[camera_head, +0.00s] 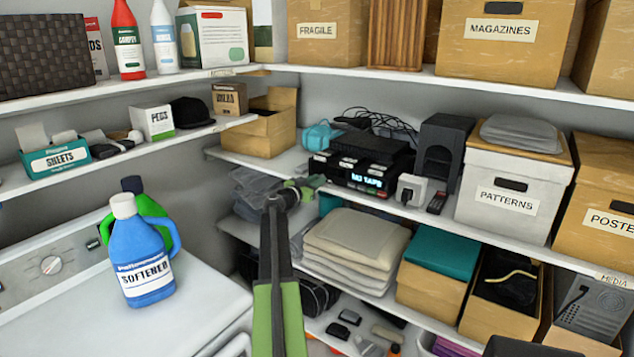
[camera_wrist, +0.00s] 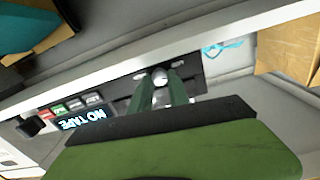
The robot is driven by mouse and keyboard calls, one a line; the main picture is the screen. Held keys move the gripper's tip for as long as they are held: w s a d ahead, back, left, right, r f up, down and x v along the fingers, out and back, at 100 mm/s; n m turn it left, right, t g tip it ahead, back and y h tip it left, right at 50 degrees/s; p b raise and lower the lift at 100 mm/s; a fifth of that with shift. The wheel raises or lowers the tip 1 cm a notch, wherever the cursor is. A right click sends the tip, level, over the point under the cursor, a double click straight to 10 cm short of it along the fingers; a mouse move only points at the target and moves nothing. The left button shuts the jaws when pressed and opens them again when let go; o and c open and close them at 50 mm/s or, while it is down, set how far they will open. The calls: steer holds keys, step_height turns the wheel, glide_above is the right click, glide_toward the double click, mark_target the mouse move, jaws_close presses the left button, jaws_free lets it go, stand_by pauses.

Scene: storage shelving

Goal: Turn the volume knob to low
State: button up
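A black stereo (camera_head: 365,165) with a lit "NO TAPE" display stands on the middle shelf, right of the corner. Its display also shows, upside down, in the wrist view (camera_wrist: 82,119). A round silver knob (camera_wrist: 160,77) sits on the stereo's front panel. My gripper (camera_wrist: 160,82) is at that panel, its two green fingers apart on either side of the knob. Whether they touch it is unclear. In the head view my gripper (camera_head: 307,183) is at the stereo's left front end and hides the knob. No low marking is readable.
A black speaker (camera_head: 443,150), a white plug block (camera_head: 411,190) and a "PATTERNS" box (camera_head: 512,190) stand right of the stereo. Folded cloths (camera_head: 355,245) lie below. A blue softener bottle (camera_head: 140,255) stands on the washer at left. The shelf edge runs close to my gripper.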

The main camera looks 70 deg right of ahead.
jaws_close()
steer(key=shift+n, duration=1.6)
steer(key=o, duration=0.7)
jaws_free()
steer(key=shift+o, duration=0.2)
steer(key=v, duration=1.7)
steer(key=shift+a, duration=0.2)
